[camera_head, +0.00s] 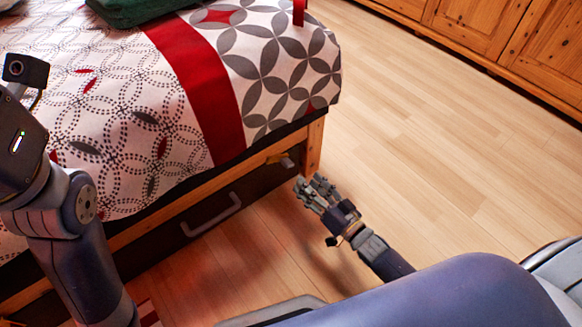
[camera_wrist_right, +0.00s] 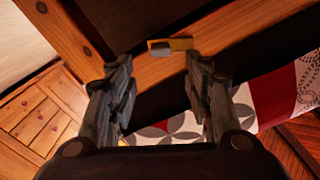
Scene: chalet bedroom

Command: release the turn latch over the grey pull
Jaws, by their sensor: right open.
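The turn latch (camera_head: 287,162) is a small grey knob with a yellowish plate, near the right end of the bed's wooden rail, above and right of the grey pull (camera_head: 212,215). The pull is a bar handle on the dark drawer front (camera_head: 160,245). My right gripper (camera_head: 313,189) is open and empty, just right of and below the latch in the head view. In the right wrist view, the latch (camera_wrist_right: 160,48) lies beyond and between the open fingertips (camera_wrist_right: 160,66), apart from them. My left arm is at the left edge; its fingers are not in view.
The bed with a patterned white, grey and red cover (camera_head: 120,110) fills the left. Its wooden corner post (camera_head: 314,146) stands beside the latch. The wooden floor (camera_head: 420,150) is clear to the right, up to a wooden cabinet (camera_head: 480,30) at the back.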

